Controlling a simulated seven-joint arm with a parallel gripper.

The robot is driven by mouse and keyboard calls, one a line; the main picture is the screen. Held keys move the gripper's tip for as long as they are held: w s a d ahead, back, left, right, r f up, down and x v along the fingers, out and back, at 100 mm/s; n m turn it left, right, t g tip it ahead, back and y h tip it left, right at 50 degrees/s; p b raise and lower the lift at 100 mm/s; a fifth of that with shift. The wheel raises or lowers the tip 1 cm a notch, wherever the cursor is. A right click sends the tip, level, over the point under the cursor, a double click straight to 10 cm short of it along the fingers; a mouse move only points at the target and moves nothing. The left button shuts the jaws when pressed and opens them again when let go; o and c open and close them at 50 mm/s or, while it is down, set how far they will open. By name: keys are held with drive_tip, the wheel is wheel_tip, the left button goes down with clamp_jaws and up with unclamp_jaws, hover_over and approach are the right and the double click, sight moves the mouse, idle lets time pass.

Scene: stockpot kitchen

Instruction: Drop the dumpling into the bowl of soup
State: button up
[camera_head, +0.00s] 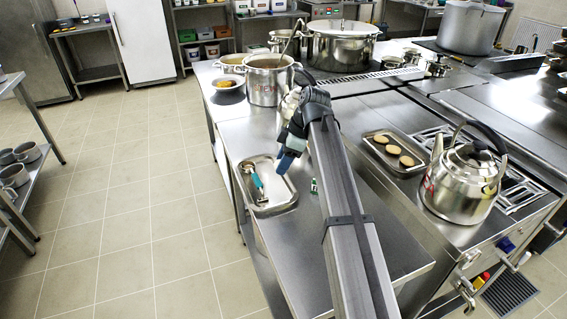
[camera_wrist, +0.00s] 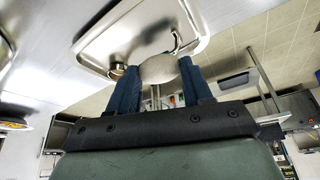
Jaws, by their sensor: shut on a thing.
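My gripper (camera_head: 287,160) is above the steel counter, beside the right edge of a tray, with its blue fingers pointing down. In the wrist view its two blue fingers are shut on a pale, rounded dumpling (camera_wrist: 158,68). The head view does not clearly show the held dumpling. A white bowl of soup (camera_head: 228,83) with orange-brown contents stands at the far left of the counter, beyond my gripper and apart from it. Several tan dumplings (camera_head: 393,150) lie on a small steel tray (camera_head: 412,168) to the right of my arm.
A steel tray (camera_head: 283,199) with a teal-handled tool (camera_head: 254,181) lies left of my gripper. A tall steel pot (camera_head: 266,88) with a ladle stands right of the bowl. A kettle (camera_head: 462,185) and a large lidded pot (camera_head: 341,48) stand farther right. Counter between tray and bowl is clear.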

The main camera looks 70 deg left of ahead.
drive_tip(key=shift+w, duration=0.15)
drive_tip(key=shift+m, duration=0.9)
drive_tip(key=w+a, duration=0.2)
drive_tip(key=w, duration=0.4)
drive_tip(key=w+a, duration=0.3)
drive_tip(key=w, duration=0.4)
drive_tip(key=w+a, duration=0.2)
drive_tip(key=w, duration=0.4)
drive_tip(key=shift+w+a+r, duration=0.25)
drive_tip(key=w+a+n, duration=0.1)
drive_tip(key=w+a, duration=0.1)
drive_tip(key=a, duration=0.2)
drive_tip(key=shift+n, duration=0.4)
drive_tip(key=shift+d+f, duration=0.15)
drive_tip(key=shift+f, duration=1.2)
drive_tip(key=shift+d+f, duration=0.15)
drive_tip(key=shift+f, duration=1.2)
